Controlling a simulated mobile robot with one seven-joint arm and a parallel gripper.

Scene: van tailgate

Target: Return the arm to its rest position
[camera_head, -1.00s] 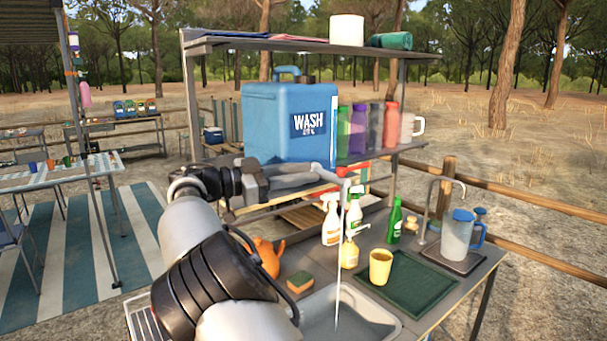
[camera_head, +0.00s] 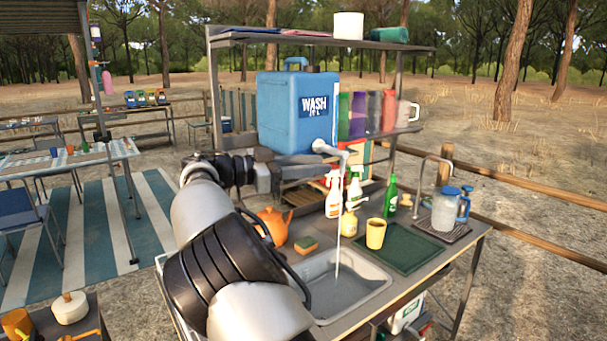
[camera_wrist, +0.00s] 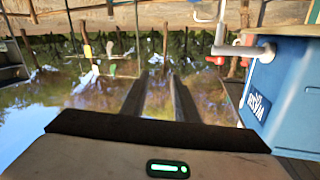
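My gripper (camera_head: 298,168) is in front of the blue water tank, left of its tap, with the arm reaching up from the lower middle. In the wrist view its two dark fingers (camera_wrist: 160,84) are apart with nothing between them. The blue tank (camera_head: 297,112), marked WASH, stands on the rack. Its grey tap (camera_head: 326,148) is clear of the fingers in the wrist view (camera_wrist: 248,50). A thin stream of water (camera_head: 339,225) falls from the tap into the sink (camera_head: 372,283).
The counter holds an orange teapot (camera_head: 274,226), a sponge (camera_head: 306,244), spray bottles, a yellow cup (camera_head: 375,234), a green mat (camera_head: 415,250) and a pitcher (camera_head: 444,211). A rack shelf (camera_head: 320,42) spans above. A small table with a pot (camera_head: 69,307) is at lower left.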

